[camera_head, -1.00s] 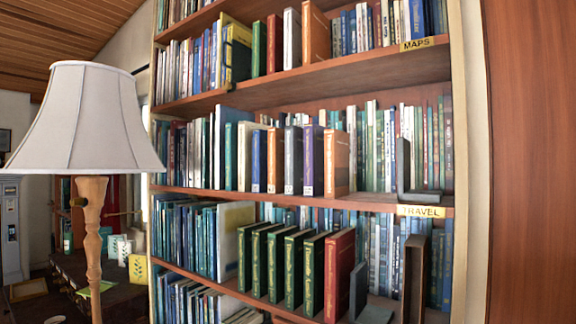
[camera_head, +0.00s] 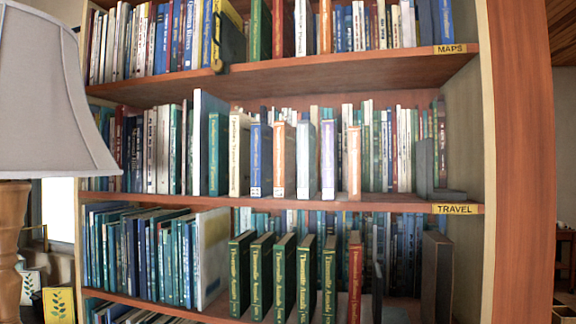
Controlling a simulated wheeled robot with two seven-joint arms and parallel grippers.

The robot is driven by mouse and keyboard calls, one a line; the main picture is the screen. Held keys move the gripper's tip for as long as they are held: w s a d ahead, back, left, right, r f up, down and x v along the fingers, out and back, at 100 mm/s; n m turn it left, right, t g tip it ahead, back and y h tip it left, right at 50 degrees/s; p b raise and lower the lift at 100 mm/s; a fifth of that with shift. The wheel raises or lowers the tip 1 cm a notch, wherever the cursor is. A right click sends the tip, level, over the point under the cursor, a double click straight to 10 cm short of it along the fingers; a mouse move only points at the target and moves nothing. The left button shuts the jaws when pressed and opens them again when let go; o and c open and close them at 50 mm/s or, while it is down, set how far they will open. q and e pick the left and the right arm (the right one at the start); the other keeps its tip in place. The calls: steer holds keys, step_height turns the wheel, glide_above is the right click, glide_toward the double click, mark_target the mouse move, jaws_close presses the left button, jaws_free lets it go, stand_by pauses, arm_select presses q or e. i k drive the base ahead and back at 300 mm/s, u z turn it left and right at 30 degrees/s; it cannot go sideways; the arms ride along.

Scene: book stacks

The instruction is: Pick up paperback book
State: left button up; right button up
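Neither of my grippers shows in the head view. I cannot tell which book is the paperback book. On the middle shelf a spaced front row stands upright: a teal book (camera_head: 214,155), a cream book (camera_head: 236,155), a blue book (camera_head: 257,160), an orange book (camera_head: 280,160), a white-spined book (camera_head: 303,160), a purple-spined book (camera_head: 327,160) and a peach-orange book (camera_head: 354,162). On the shelf below stand several dark green books (camera_head: 283,280) with gold lettering and a red book (camera_head: 355,278) at their right.
A TRAVEL label (camera_head: 457,209) marks the middle shelf edge and a MAPS label (camera_head: 450,49) the upper one. A grey bookend (camera_head: 428,170) stands right of the middle row. A lamp (camera_head: 45,95) stands close at left. The bookcase's wooden side panel (camera_head: 522,160) is at right.

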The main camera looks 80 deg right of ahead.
mark_target(354, 132)
steer(key=u, duration=0.05)
steer(key=i, duration=0.95)
steer(key=z, duration=1.9)
